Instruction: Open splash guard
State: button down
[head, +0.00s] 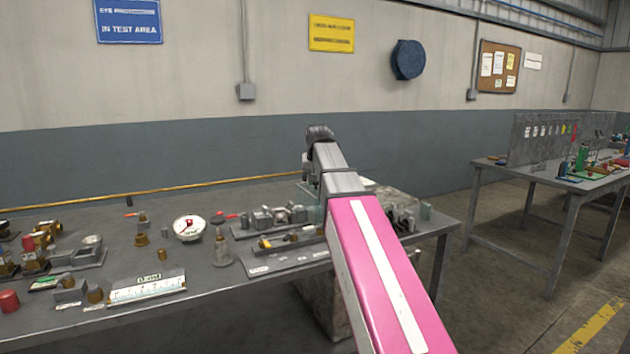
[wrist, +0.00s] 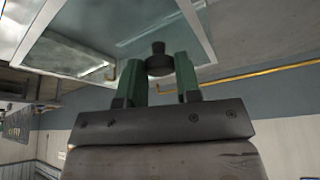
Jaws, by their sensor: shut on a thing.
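The splash guard (wrist: 135,28) is a clear panel in a pale frame, filling the upper left of the wrist view. A dark round knob (wrist: 158,48) sits at its edge. My gripper (wrist: 158,66) has its two green fingers on either side of this knob and is shut on it. In the head view, a bit of the clear guard (head: 311,190) shows beside my arm, at the back of the workbench. My arm hides the gripper and the knob there.
The workbench (head: 225,277) holds a white gauge (head: 189,228), a white scale plate (head: 147,288) and several small fittings left of my arm. A brass pipe (head: 165,189) runs along the wall behind. A second table (head: 545,176) stands at the right, with open floor between.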

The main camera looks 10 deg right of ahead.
jog(key=c, duration=0.8)
grip_release()
jog(key=v, duration=1)
jog(key=shift+s+r, duration=0.2)
jog(key=shift+r, duration=0.15)
